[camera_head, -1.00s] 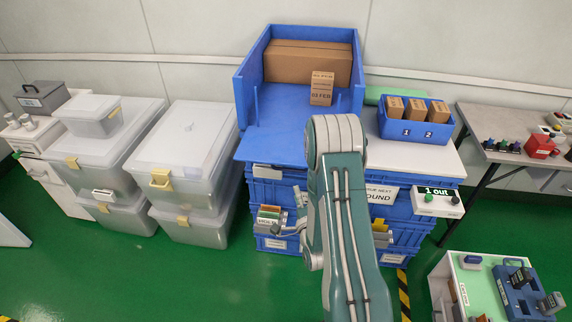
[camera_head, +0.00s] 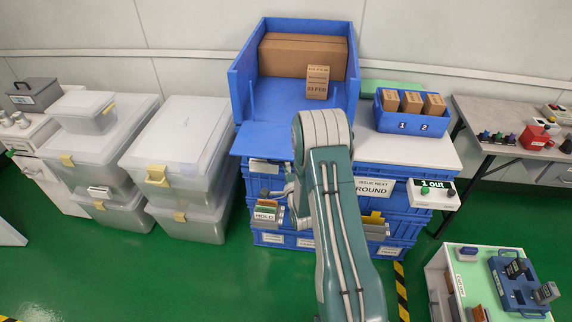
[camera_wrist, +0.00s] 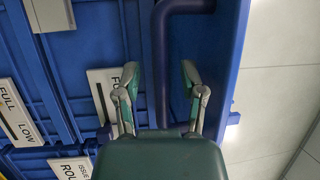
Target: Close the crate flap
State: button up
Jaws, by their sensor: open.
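The blue crate (camera_head: 240,92) stands open at the back middle in the head view. Its front flap (camera_head: 262,138) lies folded down, sticking out toward me. My arm hides the flap's right part. My gripper (camera_head: 277,192) shows partly below the flap's front edge, left of my arm. In the wrist view my gripper (camera_wrist: 160,75) is open, with its two fingertips apart. A dark blue bar handle (camera_wrist: 164,70) on a blue panel appears between the fingers. I cannot tell how deep the bar sits between them, and no contact is clear.
A large carton (camera_head: 303,58) and a small carton (camera_head: 317,82) sit inside the crate. Clear lidded boxes (camera_head: 180,137) stand left. A blue bin (camera_head: 405,123) with small cartons stands right.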

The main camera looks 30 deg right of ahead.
grip_shut()
